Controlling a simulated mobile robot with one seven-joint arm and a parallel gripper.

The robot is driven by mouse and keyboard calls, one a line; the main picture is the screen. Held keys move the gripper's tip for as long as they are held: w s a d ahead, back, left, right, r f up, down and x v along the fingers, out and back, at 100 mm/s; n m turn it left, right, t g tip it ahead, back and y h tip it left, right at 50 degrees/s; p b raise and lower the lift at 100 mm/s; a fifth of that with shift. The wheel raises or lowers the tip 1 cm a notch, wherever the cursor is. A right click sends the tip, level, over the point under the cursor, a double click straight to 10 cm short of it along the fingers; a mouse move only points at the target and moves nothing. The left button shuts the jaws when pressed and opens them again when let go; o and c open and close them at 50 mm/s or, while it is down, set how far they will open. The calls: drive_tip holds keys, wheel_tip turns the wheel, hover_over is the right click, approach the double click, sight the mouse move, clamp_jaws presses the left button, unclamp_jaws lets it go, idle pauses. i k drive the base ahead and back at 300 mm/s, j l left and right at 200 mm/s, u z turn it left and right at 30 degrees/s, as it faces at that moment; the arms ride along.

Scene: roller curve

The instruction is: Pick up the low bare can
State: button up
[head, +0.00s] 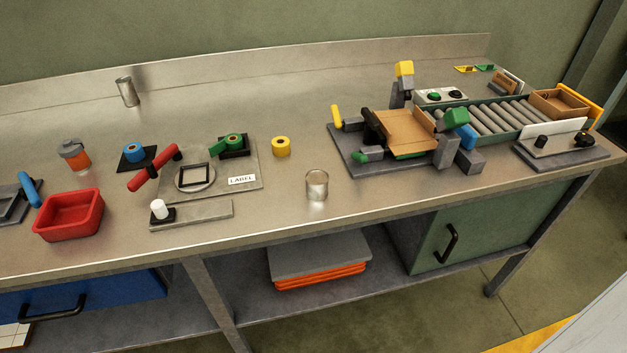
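A bare metal can (317,185) stands upright near the front edge of the steel bench, right of the middle tray area. It looks short and wide, and nothing touches it. A second bare metal can (127,92) stands at the back left near the upstand; it looks narrower for its height. My gripper is not in view.
Bench around the near can is clear.

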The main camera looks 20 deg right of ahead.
sight(316, 179)
drive_tip(key=i+j, duration=0.1)
drive_tip(key=j, duration=0.3)
drive_tip(key=i+j, duration=0.15)
drive_tip(key=j, duration=0.2)
drive_tip(key=i+j+z, duration=0.1)
drive_tip(key=j, duration=0.3)
drive_tip(key=i+j, duration=0.1)
drive_tip(key=j, duration=0.3)
drive_tip(key=z, duration=1.5)
drive_tip(key=i, duration=0.5)
